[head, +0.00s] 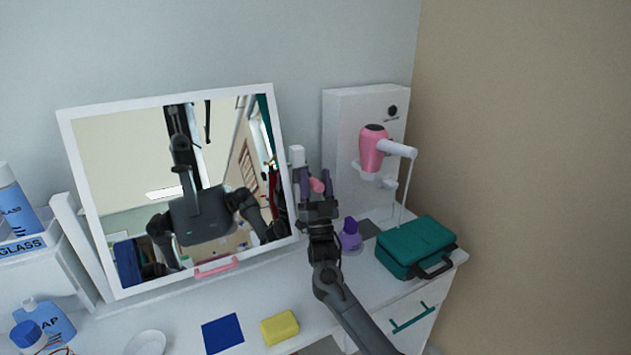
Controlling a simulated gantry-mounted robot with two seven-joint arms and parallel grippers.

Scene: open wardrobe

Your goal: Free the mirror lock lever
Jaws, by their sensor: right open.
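The mirror (215,150) has a white frame and leans back between two white posts on the tabletop. A pink handle (216,267) sits at its lower edge. A small pink knob-like piece, apparently the lock lever (317,185), shows beside the right post (297,157). My right gripper (318,181) is open, with its purple-grey fingers on either side of that pink piece. I cannot tell whether they touch it. The gripper hides the lower part of the post. My left gripper is not directly in view; only a reflection of my body shows in the mirror.
A pink hair dryer (373,150) hangs on a white wall panel at right. A teal case (416,247) and a purple bottle (350,235) stand near my right arm. A yellow sponge (279,327), blue cloth (223,333) and white dish (147,343) lie in front.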

